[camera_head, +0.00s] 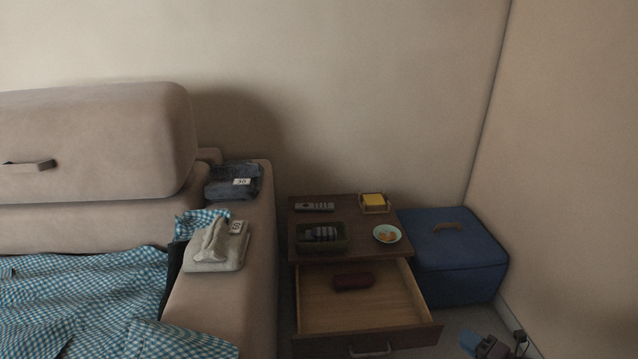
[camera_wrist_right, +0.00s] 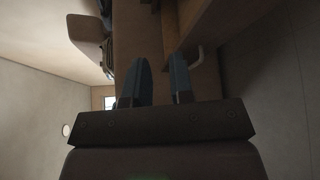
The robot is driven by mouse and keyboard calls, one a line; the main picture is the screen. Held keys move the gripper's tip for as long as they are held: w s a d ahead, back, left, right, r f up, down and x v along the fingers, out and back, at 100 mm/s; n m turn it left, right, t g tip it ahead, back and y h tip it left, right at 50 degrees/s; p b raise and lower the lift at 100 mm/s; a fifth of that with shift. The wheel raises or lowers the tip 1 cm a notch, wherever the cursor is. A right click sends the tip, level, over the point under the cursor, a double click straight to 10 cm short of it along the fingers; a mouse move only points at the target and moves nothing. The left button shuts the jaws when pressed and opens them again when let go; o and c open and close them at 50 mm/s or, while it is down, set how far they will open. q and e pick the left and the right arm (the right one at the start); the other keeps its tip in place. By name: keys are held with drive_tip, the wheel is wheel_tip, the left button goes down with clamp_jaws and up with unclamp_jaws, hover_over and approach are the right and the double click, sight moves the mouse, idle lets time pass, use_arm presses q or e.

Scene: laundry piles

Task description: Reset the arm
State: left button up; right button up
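My right gripper (camera_head: 478,341) shows at the bottom right edge of the head view, in front of the blue box. In the right wrist view its two blue-grey fingers (camera_wrist_right: 162,65) stand apart with nothing between them. It is open and empty, to the right of the open drawer (camera_head: 410,290) and apart from it. The drawer belongs to a small wooden nightstand (camera_head: 340,203), and its handle also shows in the right wrist view (camera_wrist_right: 197,56). My left gripper is in neither view.
A dark red item (camera_head: 353,281) lies in the drawer. The nightstand top holds a remote (camera_head: 314,206), a dark tray (camera_head: 344,243), a yellow-topped holder (camera_head: 374,203) and a bowl (camera_head: 387,234). A blue box (camera_head: 455,268) stands right. Folded clothes (camera_head: 216,252) lie on the sofa arm (camera_head: 262,290).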

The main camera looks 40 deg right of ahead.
drive_tip(key=shift+s+a+r+m+g, duration=0.95)
drive_tip(key=shift+s+a+r+m, duration=1.7)
drive_tip(key=shift+a, duration=3.1)
drive_tip(key=shift+s+a+r+m+g, duration=0.9)
drive_tip(key=shift+s+a+r+m, duration=1.7)
drive_tip(key=shift+a, duration=3.15)
drive_tip(key=shift+s+a+r+m+g, duration=0.95)
drive_tip(key=shift+s+a+r+m, duration=1.65)
drive_tip(key=shift+a, duration=3.15)
use_arm(q)
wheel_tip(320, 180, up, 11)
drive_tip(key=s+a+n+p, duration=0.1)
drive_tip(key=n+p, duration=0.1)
drive_tip(key=p, duration=1.6)
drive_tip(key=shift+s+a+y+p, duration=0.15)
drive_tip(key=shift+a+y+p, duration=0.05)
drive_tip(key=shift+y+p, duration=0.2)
use_arm(e)
wheel_tip(320, 180, up, 11)
drive_tip(key=d+m, duration=0.1)
drive_tip(key=m, duration=0.3)
drive_tip(key=shift+d+r, duration=0.15)
drive_tip(key=shift+d, duration=0.05)
